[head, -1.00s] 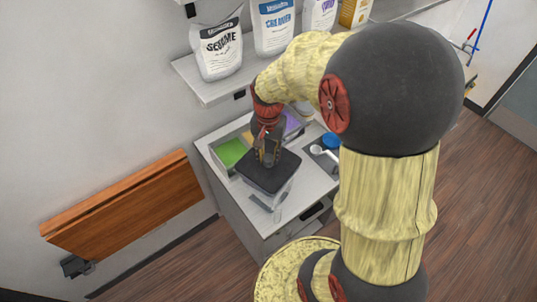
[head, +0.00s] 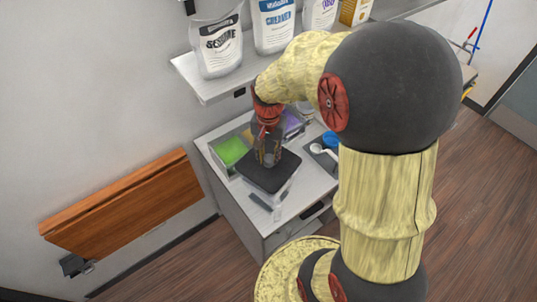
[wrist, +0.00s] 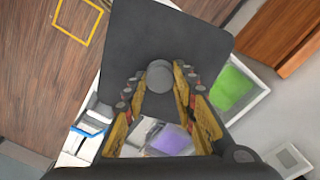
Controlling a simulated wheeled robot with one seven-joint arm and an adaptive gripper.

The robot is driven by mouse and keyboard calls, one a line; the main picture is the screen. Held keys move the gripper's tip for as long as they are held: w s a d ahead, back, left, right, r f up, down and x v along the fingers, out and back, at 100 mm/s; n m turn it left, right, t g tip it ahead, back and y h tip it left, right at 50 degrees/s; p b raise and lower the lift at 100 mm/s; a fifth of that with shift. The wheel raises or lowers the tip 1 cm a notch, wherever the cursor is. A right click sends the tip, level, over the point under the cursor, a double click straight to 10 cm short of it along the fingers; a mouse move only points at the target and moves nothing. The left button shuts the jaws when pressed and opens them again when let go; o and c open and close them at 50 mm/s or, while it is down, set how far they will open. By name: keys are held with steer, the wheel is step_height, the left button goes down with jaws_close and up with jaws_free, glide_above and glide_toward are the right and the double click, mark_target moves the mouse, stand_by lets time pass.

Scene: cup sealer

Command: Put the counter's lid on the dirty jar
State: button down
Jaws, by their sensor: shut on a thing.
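The lid is a dark square plate with a round grey knob; it shows in the head view (head: 262,176) and in the wrist view (wrist: 205,45). My gripper (wrist: 160,80) is shut on the lid's knob. The lid is over the counter's front part, roughly level. A clear, see-through container (head: 283,197) shows faintly below the lid's front right edge. I cannot tell whether the lid touches it, or whether it is the dirty jar. The lid hides most of what lies under it.
The grey counter (head: 262,228) has a green-filled bin (head: 231,150) at the left and a purple one (head: 291,124) behind. A blue round item (head: 330,139) and a white scoop-like item (head: 320,149) lie at the right. A shelf (head: 205,90) with bags hangs above, close to my arm.

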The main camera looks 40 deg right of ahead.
steer(key=shift+f, duration=0.3)
stand_by(0.5)
steer(key=c, duration=1.4)
jaws_free()
steer(key=o, duration=0.3)
steer(key=shift+o, duration=1.1)
steer(key=shift+r, duration=0.1)
steer(key=shift+r+p, duration=2.15)
steer(key=shift+r, duration=1.3)
